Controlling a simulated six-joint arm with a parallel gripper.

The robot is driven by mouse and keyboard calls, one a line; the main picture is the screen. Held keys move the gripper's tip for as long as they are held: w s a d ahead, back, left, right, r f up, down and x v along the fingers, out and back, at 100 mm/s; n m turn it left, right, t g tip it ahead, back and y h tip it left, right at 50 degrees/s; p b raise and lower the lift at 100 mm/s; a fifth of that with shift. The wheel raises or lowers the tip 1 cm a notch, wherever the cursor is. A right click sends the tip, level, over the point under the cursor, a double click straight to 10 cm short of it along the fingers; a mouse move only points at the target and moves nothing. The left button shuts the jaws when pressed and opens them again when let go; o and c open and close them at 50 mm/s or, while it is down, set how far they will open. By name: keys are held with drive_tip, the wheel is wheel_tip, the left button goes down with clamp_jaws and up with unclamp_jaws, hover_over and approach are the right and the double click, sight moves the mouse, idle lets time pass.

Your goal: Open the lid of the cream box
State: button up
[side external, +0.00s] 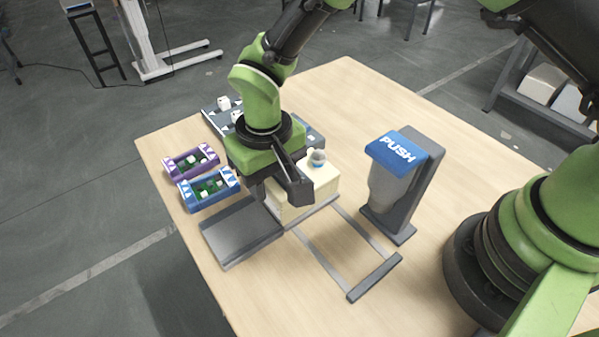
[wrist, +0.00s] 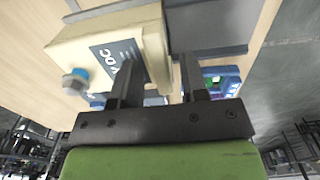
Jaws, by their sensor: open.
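The cream box (side external: 323,180) stands on a grey rail frame near the middle of the table, partly hidden behind my gripper. A round grey-and-white knob stands on its top (side external: 316,158). In the wrist view the box (wrist: 70,42) fills the upper left, with a dark lettered label (wrist: 118,58) and a blue-and-grey knob (wrist: 75,82). The lid looks shut, but its seam is not clear. My gripper (side external: 281,196) is at the box's left side, pointing down. In the wrist view my gripper (wrist: 160,63) is open, one finger overlapping the label; contact cannot be told.
A grey plate (side external: 240,232) lies left of the box; empty rails end in a dark bar (side external: 374,278) in front. A blue PUSH dispenser (side external: 397,150) stands to the right. Purple (side external: 178,170) and blue (side external: 188,196) trays and a grey tray (side external: 210,112) lie left and behind.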

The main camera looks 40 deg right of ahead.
sight(321, 152)
drive_tip(key=c, duration=0.7)
drive_tip(key=shift+d, duration=4.8)
drive_tip(key=o, duration=0.7)
drive_tip(key=shift+r, duration=0.1)
drive_tip(key=shift+a+r, duration=0.1)
drive_tip(key=shift+r, duration=2.8)
